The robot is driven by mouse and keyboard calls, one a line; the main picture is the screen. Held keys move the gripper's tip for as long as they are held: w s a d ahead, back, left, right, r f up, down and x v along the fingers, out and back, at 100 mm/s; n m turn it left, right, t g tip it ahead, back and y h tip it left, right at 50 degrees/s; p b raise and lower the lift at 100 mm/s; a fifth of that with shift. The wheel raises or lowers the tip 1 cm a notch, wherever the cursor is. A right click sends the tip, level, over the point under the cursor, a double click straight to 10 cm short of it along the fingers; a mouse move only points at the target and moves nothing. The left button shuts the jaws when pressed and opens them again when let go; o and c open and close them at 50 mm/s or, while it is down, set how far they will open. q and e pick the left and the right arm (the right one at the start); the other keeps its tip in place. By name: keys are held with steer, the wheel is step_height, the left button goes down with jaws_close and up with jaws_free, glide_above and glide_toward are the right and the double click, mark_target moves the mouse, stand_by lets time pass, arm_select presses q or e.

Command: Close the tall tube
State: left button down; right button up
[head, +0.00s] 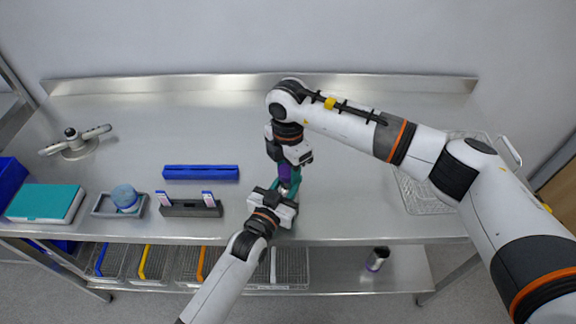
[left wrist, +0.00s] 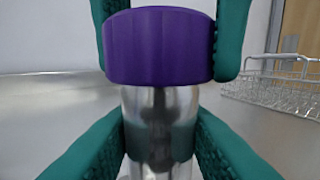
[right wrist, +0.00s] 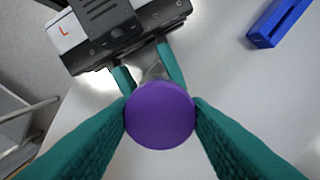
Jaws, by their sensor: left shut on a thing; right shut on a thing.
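The tall tube (left wrist: 160,125) is a shiny metal cylinder held upright; in the right wrist view only a bit of it (right wrist: 155,70) shows behind the cap. A purple cap (left wrist: 158,46) sits at the tube's top, and its round top faces the right wrist camera (right wrist: 160,115). My left gripper (left wrist: 160,140) is shut on the tube's body from the front. My right gripper (right wrist: 160,118) is above and shut on the cap's sides. In the head view the cap (head: 285,172) is partly hidden by the right gripper (head: 290,172). I cannot tell whether the cap is fully seated.
On the steel table (head: 340,200) are a blue bar (head: 200,172), a dark rack (head: 190,208) with two small pieces, a grey tray (head: 98,208) with a blue ball, and a teal box (head: 45,203). A wire basket (head: 425,195) is at right.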

steer(key=m, duration=0.4)
steer(key=shift+m, duration=0.4)
steer(key=m, duration=0.5)
steer(key=shift+m, duration=0.4)
steer(key=o, duration=1.2)
step_height(320, 180, up, 12)
arm_select(q)
steer(key=c, duration=0.9)
jaws_free()
steer(key=shift+c, duration=0.2)
